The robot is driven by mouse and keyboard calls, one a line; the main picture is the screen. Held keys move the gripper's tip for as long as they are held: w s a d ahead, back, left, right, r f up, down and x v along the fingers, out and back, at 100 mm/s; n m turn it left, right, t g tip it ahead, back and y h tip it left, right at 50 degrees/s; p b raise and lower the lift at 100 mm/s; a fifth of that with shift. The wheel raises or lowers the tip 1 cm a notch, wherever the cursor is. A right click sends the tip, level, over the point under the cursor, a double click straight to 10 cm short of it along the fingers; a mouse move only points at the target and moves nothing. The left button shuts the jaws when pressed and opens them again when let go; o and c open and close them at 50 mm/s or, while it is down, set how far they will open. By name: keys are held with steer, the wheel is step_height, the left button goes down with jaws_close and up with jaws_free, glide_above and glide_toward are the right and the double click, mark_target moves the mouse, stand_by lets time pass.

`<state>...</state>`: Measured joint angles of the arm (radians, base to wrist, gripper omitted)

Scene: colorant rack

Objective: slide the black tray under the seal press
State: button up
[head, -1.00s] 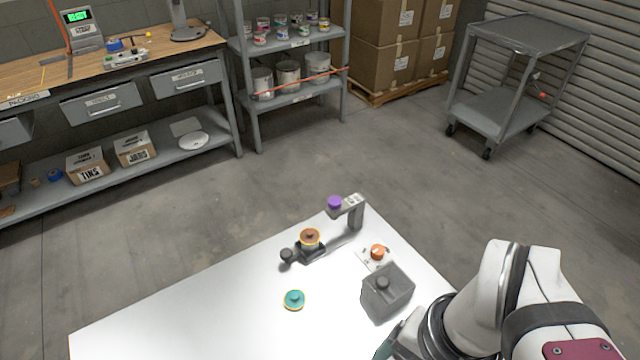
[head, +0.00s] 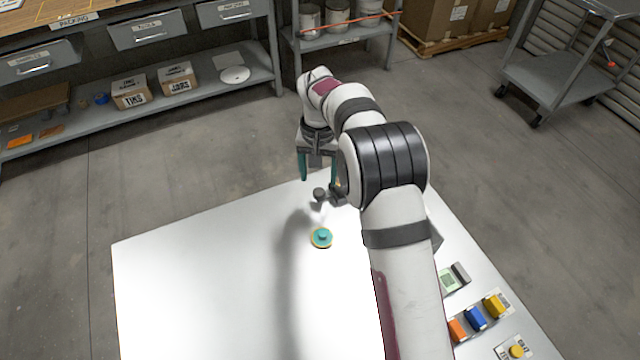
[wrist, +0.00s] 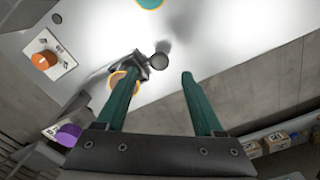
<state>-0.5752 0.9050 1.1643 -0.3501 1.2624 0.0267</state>
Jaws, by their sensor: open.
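The black tray shows in part at the table's far edge in the head view (head: 338,201), beside my arm. Its round grey knob (head: 320,193) points left. In the wrist view the knob (wrist: 160,61) appears between my open fingertips; I cannot tell the height gap. My left finger there covers part of the tray and of the tin with a yellow-orange rim (wrist: 115,80) on it. My gripper (head: 319,179) has two teal fingers, apart and empty. The seal press's purple knob (wrist: 68,135) is at the wrist view's lower left. My arm hides the press in the head view.
A teal lid (head: 321,238) lies on the white table (head: 200,280) in front of the tray. An orange button (wrist: 43,60) sits on a white plate near the press. Coloured buttons (head: 475,318) line the right edge. The table's left side is clear.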

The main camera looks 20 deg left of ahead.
mark_target(319, 192)
step_height(319, 192, down, 6)
steer(key=shift+r, duration=0.15)
jaws_close()
stand_by(0.3)
steer(key=shift+r, duration=0.1)
stand_by(1.0)
